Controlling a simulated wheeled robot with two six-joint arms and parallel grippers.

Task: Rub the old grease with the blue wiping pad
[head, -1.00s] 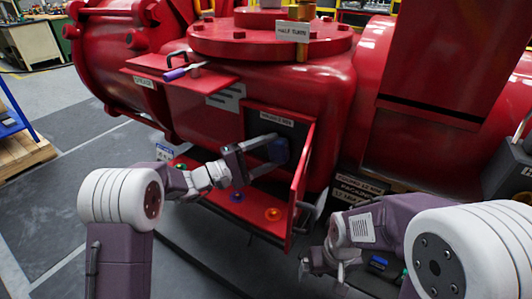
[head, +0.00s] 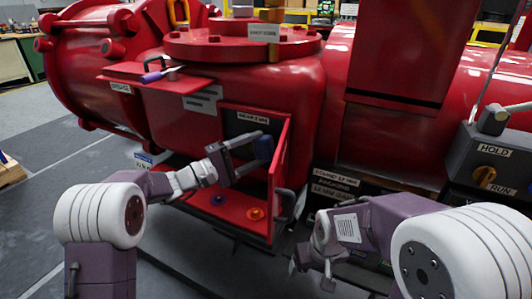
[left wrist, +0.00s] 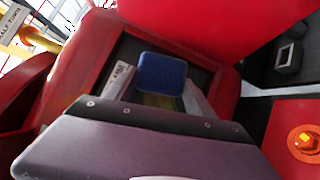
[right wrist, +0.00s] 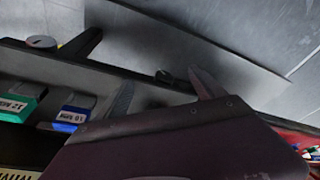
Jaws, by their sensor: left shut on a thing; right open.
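The blue wiping pad (head: 264,149) is at the open recess (head: 238,125) in the red housing. My left gripper (head: 255,150) is shut on the pad and reaches into the opening. In the left wrist view, the pad (left wrist: 162,72) stands ahead of the two fingers, in front of the dark recess. A dull yellowish patch (left wrist: 158,100) shows just below the pad; I cannot tell whether it is old grease. Whether the pad touches the back surface is hidden. My right gripper (head: 315,272) is open and empty, low at the right; its fingers also show in the right wrist view (right wrist: 163,88).
A red door (head: 279,175) stands open at the right of the recess. A shelf with a purple-handled tool (head: 160,75) is upper left. A HOLD/RUN box (head: 490,165) stands right.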

